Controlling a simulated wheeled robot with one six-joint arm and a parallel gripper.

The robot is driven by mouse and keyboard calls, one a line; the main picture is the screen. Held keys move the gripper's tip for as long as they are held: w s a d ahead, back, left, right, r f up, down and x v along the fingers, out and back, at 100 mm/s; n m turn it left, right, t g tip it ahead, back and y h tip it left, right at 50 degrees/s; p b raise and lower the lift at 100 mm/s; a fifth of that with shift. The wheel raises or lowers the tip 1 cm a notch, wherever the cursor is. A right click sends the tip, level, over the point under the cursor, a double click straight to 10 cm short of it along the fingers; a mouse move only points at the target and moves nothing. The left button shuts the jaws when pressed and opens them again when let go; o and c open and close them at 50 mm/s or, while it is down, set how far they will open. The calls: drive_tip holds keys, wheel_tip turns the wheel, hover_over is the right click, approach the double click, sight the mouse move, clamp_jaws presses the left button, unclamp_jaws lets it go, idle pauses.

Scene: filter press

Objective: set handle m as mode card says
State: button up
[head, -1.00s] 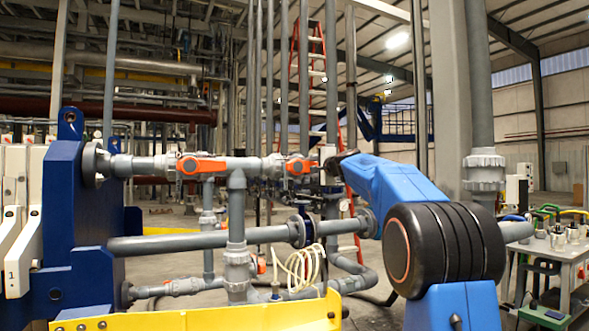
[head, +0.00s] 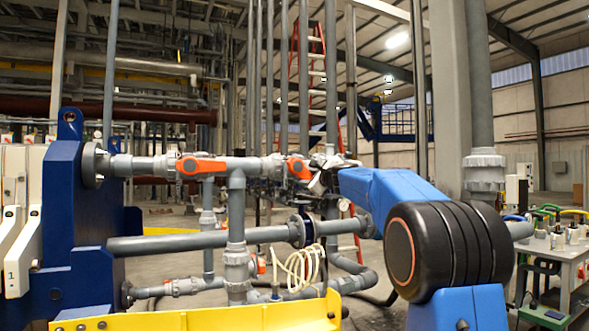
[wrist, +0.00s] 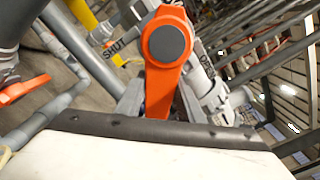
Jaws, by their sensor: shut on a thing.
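Two orange valve handles sit on the upper grey pipe in the head view. The left handle (head: 202,166) lies along the pipe. The right handle (head: 298,168) tilts down toward its right end, where my gripper (head: 320,178) is. In the wrist view this orange handle (wrist: 166,75) has a round grey hub, and its lower end runs between the fingers of my gripper (wrist: 160,105), which is shut on it. "SHUT" lettering shows left of the hub and "OPEN" lettering to its right. I cannot read a letter m on either handle, and no mode card can be made out.
A lower grey pipe (head: 200,242) with a blue flange runs below. A blue press frame (head: 75,190) stands left, with a yellow beam (head: 200,317) in front. Coiled cream hose (head: 302,264) hangs near the lower pipes. A cluttered table (head: 565,250) stands right.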

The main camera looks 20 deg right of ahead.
drive_tip(key=a+f+m, duration=0.1)
drive_tip(key=m, duration=0.1)
drive_tip(key=shift+a+f+m, duration=0.15)
drive_tip(key=shift+f+m, duration=0.05)
drive_tip(key=shift+m, duration=0.2)
drive_tip(key=shift+a+f+m, duration=0.1)
drive_tip(key=shift+a+m, duration=0.5)
drive_tip(key=shift+m, duration=0.65)
drive_tip(key=shift+a+f+m, duration=0.15)
drive_tip(key=shift+a+m, duration=0.45)
drive_tip(key=shift+m, duration=0.7)
drive_tip(key=shift+a+f+m, duration=0.1)
drive_tip(key=shift+a+m, duration=0.5)
drive_tip(key=shift+m, duration=0.65)
drive_tip(key=o, duration=1.2)
drive_tip(key=shift+a, duration=0.15)
drive_tip(key=shift+s, duration=0.1)
drive_tip(key=s, duration=0.7)
drive_tip(key=shift+d, duration=0.3)
